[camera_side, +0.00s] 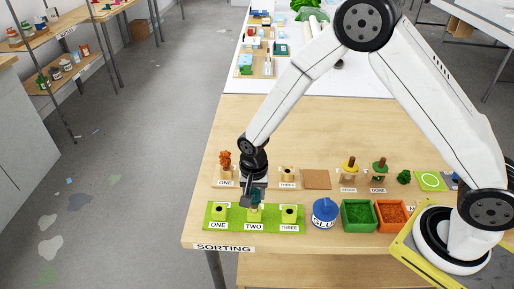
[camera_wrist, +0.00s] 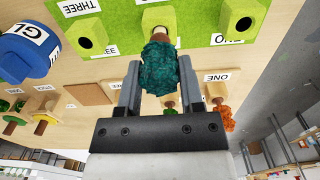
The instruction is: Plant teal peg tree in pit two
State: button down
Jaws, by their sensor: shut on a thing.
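The teal peg tree (camera_wrist: 160,70) has a rough dark teal crown and a brown peg. My gripper (camera_wrist: 160,66) is shut on its crown, one finger on each side. In the wrist view the peg end points at the middle block, pit two (camera_wrist: 158,15), and overlaps its hole. I cannot tell whether the peg is inside the hole or just above it. In the side view my gripper (camera_side: 252,194) and the teal tree (camera_side: 257,196) are right over pit two (camera_side: 254,212), partly hiding it. Pit two is a yellow-green block on a green strip (camera_side: 236,213).
Pit one (camera_side: 218,212) and pit three (camera_side: 290,213) flank it. Behind stand an orange tree (camera_side: 225,158) and an empty-looking holder three (camera_side: 287,174). A blue glue pot (camera_side: 325,212), green bin (camera_side: 358,216) and orange bin (camera_side: 392,216) are to the right.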

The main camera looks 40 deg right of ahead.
jog(key=shift+f, duration=0.8)
jog(key=shift+c, duration=0.7)
grip_release()
jog(key=shift+r, duration=0.1)
jog(key=shift+r, duration=3.8)
